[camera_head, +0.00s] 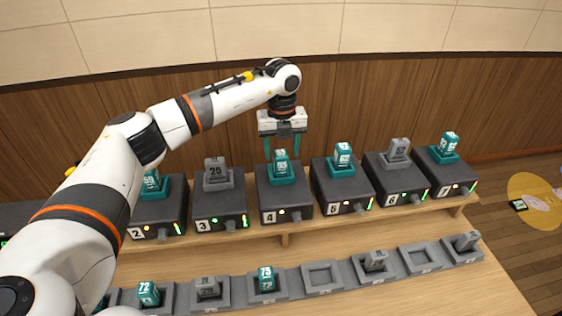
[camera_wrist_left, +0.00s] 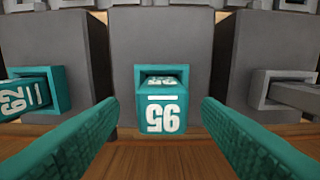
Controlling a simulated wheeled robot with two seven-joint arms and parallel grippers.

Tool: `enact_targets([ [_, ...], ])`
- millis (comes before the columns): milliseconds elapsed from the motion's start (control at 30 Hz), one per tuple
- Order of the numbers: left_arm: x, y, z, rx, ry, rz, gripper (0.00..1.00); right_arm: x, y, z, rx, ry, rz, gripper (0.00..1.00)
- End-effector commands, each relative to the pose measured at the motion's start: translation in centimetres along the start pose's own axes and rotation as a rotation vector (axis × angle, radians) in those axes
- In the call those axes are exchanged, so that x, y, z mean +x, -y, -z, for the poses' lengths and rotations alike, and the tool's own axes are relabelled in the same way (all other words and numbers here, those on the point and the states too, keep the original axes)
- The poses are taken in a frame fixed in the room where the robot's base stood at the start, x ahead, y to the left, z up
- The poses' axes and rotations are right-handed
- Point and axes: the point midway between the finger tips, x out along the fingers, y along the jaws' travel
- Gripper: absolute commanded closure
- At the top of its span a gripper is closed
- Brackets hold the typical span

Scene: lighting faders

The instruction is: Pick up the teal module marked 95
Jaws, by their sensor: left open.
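The teal module marked 95 (camera_head: 281,166) stands in the teal socket (camera_head: 289,179) on top of the dark box labelled 4. In the left wrist view the module (camera_wrist_left: 162,112) is at the middle, its number upside down. My left gripper (camera_head: 282,146) is above and around this module in the head view, pointing down. Its teal fingers are apart, one on each side in the left wrist view (camera_wrist_left: 158,130), with gaps between them and the module. It holds nothing. My right gripper is out of view.
Neighbouring boxes hold a grey module marked 25 (camera_head: 216,171) and a teal module marked 62 (camera_head: 342,156). A lower row of grey trays (camera_head: 322,275) holds several modules, including teal ones marked 72 (camera_head: 149,293) and 73 (camera_head: 266,279). A wooden wall stands behind.

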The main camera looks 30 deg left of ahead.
Motion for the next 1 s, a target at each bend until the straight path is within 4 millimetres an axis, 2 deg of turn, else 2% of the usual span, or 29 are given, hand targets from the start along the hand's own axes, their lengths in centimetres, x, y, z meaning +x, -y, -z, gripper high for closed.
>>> enact_targets([
  [33, 0.5, 0.2, 0.0, -0.001, 0.004, 0.004, 0.42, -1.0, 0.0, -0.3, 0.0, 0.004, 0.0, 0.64],
  [200, 2.9, 0.2, 0.0, 0.0, 0.003, 0.002, 0.42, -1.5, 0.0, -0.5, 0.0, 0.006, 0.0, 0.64],
  [500, 3.5, 0.1, 0.0, 0.0, 0.0, 0.0, 0.42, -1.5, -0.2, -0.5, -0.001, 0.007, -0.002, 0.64],
  [800, 3.4, 0.1, 0.0, 0.0, 0.001, 0.0, 0.91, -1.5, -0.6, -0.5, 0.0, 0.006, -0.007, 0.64],
  [1000, 3.4, 0.1, 0.0, 0.0, 0.0, -0.001, 0.91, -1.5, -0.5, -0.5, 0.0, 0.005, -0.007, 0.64],
])
